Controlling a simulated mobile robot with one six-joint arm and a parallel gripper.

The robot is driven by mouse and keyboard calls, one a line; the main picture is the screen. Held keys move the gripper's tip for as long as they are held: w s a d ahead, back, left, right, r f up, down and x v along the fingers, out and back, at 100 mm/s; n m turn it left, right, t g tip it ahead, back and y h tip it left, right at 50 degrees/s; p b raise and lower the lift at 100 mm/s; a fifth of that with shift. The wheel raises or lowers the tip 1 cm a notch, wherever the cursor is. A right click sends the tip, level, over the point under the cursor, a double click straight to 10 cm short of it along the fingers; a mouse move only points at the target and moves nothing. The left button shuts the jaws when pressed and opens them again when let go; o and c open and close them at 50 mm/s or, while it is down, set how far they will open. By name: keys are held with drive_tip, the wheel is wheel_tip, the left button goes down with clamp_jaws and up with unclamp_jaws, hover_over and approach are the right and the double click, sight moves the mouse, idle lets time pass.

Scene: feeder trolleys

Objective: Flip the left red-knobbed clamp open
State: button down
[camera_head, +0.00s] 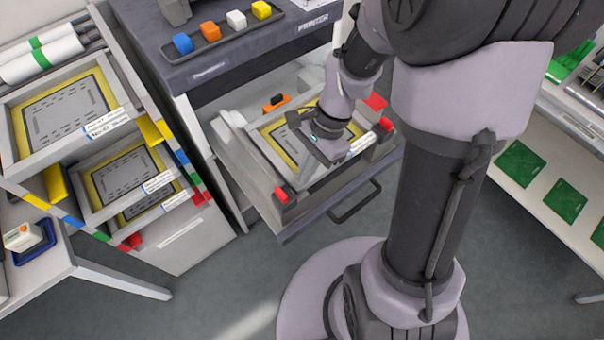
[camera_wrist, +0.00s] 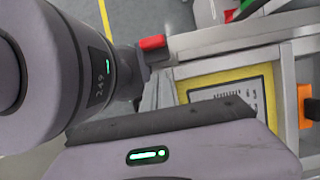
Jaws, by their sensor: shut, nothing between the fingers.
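The left red-knobbed clamp (camera_head: 281,195) is at the front left corner of the open printer drawer (camera_head: 232,165). A red knob (camera_wrist: 152,42) also shows in the wrist view, beside the frame, at upper centre. More red clamp parts (camera_head: 376,101) are at the drawer's right side. A yellow-bordered stencil frame (camera_head: 262,140) lies in the drawer, partly hidden by my arm. My gripper (camera_head: 325,150) is over the frame, right of the left clamp and apart from it. It is shut and empty; its fingertips are not clear in either view.
An orange block with a black part (camera_head: 276,102) sits at the drawer's back. A tray of coloured blocks (camera_head: 208,50) is on the printer top. The drawer handle (camera_head: 355,203) sticks out in front. A stencil rack (camera_head: 60,190) stands left; a shelf with green boards (camera_head: 540,190) is right.

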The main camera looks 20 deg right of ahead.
drive_tip(key=p+v, duration=0.4)
drive_tip(key=v, duration=0.6)
drive_tip(key=shift+p, duration=0.3)
drive_tip(key=shift+d, duration=0.15)
